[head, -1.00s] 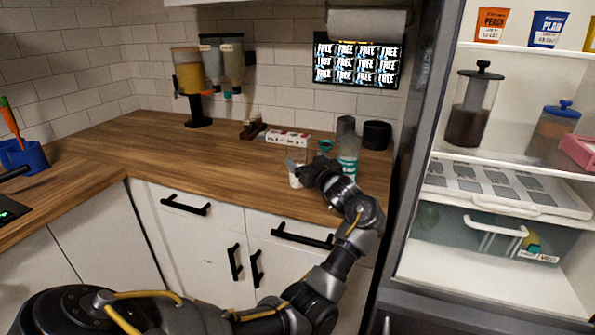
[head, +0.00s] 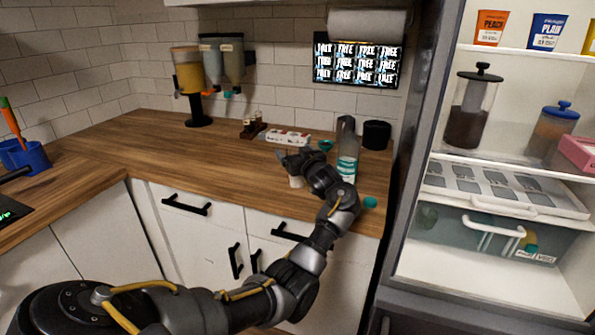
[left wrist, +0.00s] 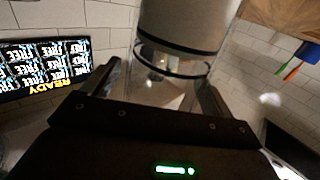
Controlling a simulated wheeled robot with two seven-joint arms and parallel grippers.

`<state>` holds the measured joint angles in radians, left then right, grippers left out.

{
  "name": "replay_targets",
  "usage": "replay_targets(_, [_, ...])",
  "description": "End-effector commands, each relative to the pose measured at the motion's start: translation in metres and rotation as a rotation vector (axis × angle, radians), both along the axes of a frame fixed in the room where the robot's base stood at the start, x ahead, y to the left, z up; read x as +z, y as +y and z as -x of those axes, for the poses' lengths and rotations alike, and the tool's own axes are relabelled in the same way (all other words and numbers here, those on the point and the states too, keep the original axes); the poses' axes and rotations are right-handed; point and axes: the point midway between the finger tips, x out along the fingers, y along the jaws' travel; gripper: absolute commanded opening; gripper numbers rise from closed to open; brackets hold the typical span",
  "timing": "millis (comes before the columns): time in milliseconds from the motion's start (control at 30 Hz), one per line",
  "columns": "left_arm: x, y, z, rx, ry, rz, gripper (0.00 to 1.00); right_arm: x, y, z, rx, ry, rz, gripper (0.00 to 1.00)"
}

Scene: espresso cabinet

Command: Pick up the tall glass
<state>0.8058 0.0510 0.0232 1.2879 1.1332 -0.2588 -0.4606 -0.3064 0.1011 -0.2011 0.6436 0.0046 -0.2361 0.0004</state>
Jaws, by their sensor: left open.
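The tall glass (head: 296,182) is on the wood counter near its front edge, mostly hidden behind my left gripper (head: 291,159) in the head view. Only a small pale lower part of it shows there. In the left wrist view, which is upside down, a clear and grey cylinder that looks like the glass (left wrist: 180,65) stands between the two fingers of my left gripper (left wrist: 160,88). The fingers are open, one on each side of it. I cannot tell whether either finger touches it. My right gripper is not in view.
A clear bottle with a teal label (head: 347,165) stands close to the right of my gripper. A teal disc (head: 370,202) lies near the front edge. A black canister (head: 377,135) and a small box (head: 289,138) are behind.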

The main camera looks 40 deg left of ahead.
Motion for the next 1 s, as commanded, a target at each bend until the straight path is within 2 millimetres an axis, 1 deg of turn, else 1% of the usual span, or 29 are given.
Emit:
replay_targets(33, [0.0,0.0,0.0001,0.0,0.0,0.0,0.82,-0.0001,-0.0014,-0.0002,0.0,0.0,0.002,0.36])
replay_targets(67, [0.0,0.0,0.0001,0.0,0.0,0.0,0.78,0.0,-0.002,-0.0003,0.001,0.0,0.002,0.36])
replay_targets(533, [0.0,-0.0004,0.0002,0.0,0.0,0.0,0.17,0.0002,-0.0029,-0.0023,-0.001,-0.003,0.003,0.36])
replay_targets(567, [0.0009,-0.0004,0.0001,0.0,-0.002,-0.001,0.15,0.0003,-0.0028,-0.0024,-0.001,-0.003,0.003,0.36])
replay_targets(1000, [0.0046,-0.0003,0.0,0.001,-0.002,-0.001,0.15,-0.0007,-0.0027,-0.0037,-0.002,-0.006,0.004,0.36])
